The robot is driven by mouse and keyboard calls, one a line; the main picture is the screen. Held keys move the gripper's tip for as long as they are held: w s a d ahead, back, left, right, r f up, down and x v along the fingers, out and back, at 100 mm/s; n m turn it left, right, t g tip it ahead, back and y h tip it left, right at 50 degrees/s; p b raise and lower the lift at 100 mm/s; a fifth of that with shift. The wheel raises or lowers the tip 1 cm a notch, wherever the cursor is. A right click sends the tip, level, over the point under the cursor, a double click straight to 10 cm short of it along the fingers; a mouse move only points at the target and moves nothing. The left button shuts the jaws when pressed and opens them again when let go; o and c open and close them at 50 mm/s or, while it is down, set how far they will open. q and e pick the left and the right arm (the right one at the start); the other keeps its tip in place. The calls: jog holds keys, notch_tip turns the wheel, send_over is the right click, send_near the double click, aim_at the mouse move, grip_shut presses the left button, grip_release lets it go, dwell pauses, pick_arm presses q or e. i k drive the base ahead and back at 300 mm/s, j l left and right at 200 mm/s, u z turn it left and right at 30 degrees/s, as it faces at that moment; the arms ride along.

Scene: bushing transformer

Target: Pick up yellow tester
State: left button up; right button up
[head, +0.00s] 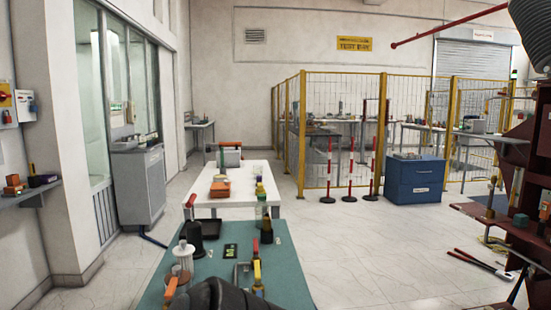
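On the green-topped table (285,265) near me, a slim upright yellow object (257,274) stands close to the front. It may be the yellow tester, but it is too small to be sure. Just left of it is a grey metal bracket-like piece (241,274). A small dark device with yellow-green marks (230,252) lies flat behind them. Neither gripper can be made out. A dark rounded shape (225,298) at the bottom edge covers part of the table front; I cannot tell what it is.
The green table also holds a black cup-like item (195,238), a glass jar (183,255) and a dark bottle (266,232). A white table (240,175) stands behind. A blue cabinet (414,180) and yellow fence (340,130) are farther back.

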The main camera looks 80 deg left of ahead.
aim_at(32, 168)
jog(key=i+u, duration=0.4)
jog(key=i, duration=0.2)
jog(key=i+l+u, duration=0.1)
jog(key=i+u, duration=0.3)
jog(key=i, duration=0.2)
jog(key=i+j+u, duration=0.1)
jog(key=i+u, duration=0.4)
jog(key=i+l+u, duration=0.1)
jog(key=i+u, duration=0.8)
jog(key=i, duration=0.15)
jog(key=i+l+u, duration=0.1)
jog(key=i+u, duration=0.35)
jog(key=i, duration=0.15)
jog(key=i+u, duration=0.1)
jog(key=i, duration=2)
jog(key=i+u, duration=0.1)
jog(key=i, duration=2.05)
jog(key=i+u, duration=0.2)
jog(key=i, duration=0.45)
jog(key=i+l+u, duration=0.15)
jog(key=i, duration=0.5)
jog(key=i+j+u, duration=0.1)
jog(key=i+u, duration=0.6)
jog(key=i+l+u, duration=0.1)
jog(key=i+u, duration=0.3)
jog(key=k, duration=0.1)
